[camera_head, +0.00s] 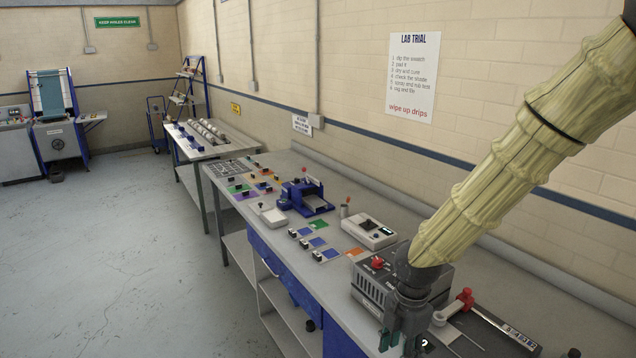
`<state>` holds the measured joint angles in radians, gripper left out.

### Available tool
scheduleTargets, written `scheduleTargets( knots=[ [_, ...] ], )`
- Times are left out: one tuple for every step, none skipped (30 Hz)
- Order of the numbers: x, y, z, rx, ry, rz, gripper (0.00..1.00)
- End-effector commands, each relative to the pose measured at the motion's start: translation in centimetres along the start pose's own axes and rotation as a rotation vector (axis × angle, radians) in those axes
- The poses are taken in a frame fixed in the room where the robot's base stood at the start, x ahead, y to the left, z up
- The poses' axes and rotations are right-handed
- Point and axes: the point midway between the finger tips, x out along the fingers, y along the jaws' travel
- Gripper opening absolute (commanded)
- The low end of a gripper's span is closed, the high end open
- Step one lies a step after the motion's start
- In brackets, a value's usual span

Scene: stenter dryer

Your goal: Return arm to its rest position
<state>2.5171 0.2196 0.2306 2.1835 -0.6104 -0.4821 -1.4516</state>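My arm (510,150), in a ribbed pale-yellow sleeve, reaches down from the upper right corner to the bench. My dark gripper (398,338) points down at its lower end, in front of a grey box-shaped machine (372,288) with a red knob. The fingers are small and partly cut by the lower picture edge, so I cannot tell if they are apart or shut, or whether anything is between them. I also cannot tell if the gripper touches the machine.
The long grey bench (340,212) runs along the wall. It bears a blue press-like device (305,197), a white instrument (368,232), several colored swatches and a red-handled tool (462,302) right of my gripper. Open floor (130,250) lies left. A poster (413,77) hangs behind.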

Motion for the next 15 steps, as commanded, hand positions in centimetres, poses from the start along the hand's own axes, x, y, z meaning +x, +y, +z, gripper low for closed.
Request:
scheduleTargets(
  knots=[
    [1.1,-0.4,0.0,0.028,0.009,-0.004,0.42],
    [1.5,-0.5,-0.1,0.043,0.014,-0.003,0.42],
    [2.2,-0.8,-0.2,0.069,0.022,-0.003,0.42],
    [2.7,-0.9,-0.4,0.088,0.028,-0.002,0.42],
    [3.2,-1.0,-0.5,0.107,0.033,-0.001,0.42],
    [4.0,-1.2,-0.7,0.135,0.042,-0.002,0.42],
    [4.6,-1.3,-0.8,0.156,0.047,-0.002,0.42],
    [5.2,-1.5,-0.9,0.178,0.053,-0.002,0.42],
    [6.1,-1.7,-1.2,0.211,0.062,-0.003,0.42],
    [6.8,-1.9,-1.4,0.235,0.069,-0.004,0.42],
    [7.6,-2.1,-1.6,0.264,0.076,-0.005,0.42],
    [8.6,-2.3,-1.9,0.301,0.085,-0.006,0.42],
    [9.5,-2.6,-2.2,0.336,0.094,-0.007,0.42],
    [10.4,-2.8,-2.4,0.371,0.101,-0.009,0.42],
    [11.8,-3.3,-2.8,0.424,0.112,-0.012,0.42]
  ],
)
